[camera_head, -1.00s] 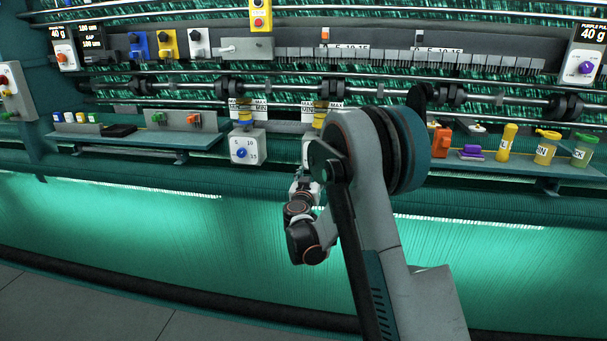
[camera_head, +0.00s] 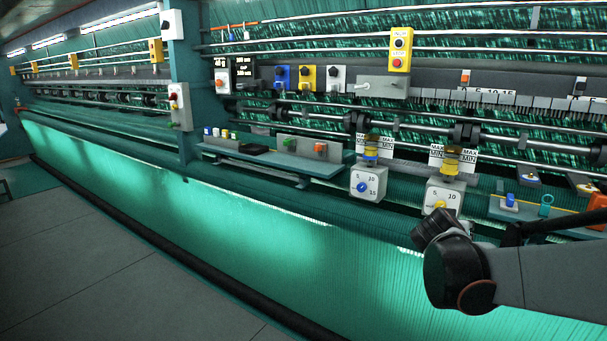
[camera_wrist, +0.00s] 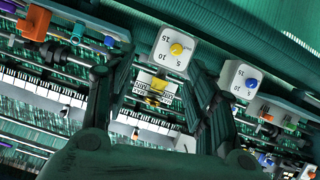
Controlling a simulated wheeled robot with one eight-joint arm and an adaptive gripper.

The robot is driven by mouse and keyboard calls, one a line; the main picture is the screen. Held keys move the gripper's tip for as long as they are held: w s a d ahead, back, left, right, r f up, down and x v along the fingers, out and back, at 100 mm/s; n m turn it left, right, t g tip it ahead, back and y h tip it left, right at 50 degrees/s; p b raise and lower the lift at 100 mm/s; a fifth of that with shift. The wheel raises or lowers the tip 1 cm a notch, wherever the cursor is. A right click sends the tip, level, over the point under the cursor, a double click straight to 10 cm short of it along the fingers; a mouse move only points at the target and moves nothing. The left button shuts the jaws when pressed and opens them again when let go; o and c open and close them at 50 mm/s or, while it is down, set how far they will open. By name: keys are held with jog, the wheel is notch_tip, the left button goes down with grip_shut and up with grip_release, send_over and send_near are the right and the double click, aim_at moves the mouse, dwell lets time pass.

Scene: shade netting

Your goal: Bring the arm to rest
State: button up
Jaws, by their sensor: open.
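My gripper (camera_wrist: 160,62) shows in the wrist view with its two dark fingers spread apart and nothing between them. The white box with a yellow dial (camera_wrist: 176,47) appears behind the gap between the fingers, apart from them as far as I can tell. In the head view my arm reaches in from the right edge, its dark joint in front of the lower part of the yellow-dial box (camera_head: 443,198). My fingers cannot be made out clearly in the head view.
A blue-dial box (camera_head: 368,184) hangs left of the yellow-dial one. A shelf (camera_head: 270,165) holds small jars and switches. A red-and-green button box (camera_head: 180,105) is on the post. Green netting (camera_head: 230,230) spreads below; the grey floor (camera_head: 110,270) at lower left is clear.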

jog(key=s+a+f+n+g+y, duration=0.1)
jog(key=s+a+f+y, duration=0.1)
jog(key=s+a, duration=0.3)
jog(key=s+a+f+n+g+y, duration=0.1)
jog(key=s+a, duration=0.4)
jog(key=s, duration=0.9)
jog(key=s+a+f+n+g+y, duration=0.1)
jog(key=s+a+f+n+y, duration=0.2)
jog(key=s, duration=0.7)
jog(key=a+f+y, duration=0.1)
jog(key=a, duration=0.1)
jog(key=shift+a+g+y, duration=0.3)
jog(key=shift+a+y, duration=0.05)
jog(key=shift+y, duration=0.05)
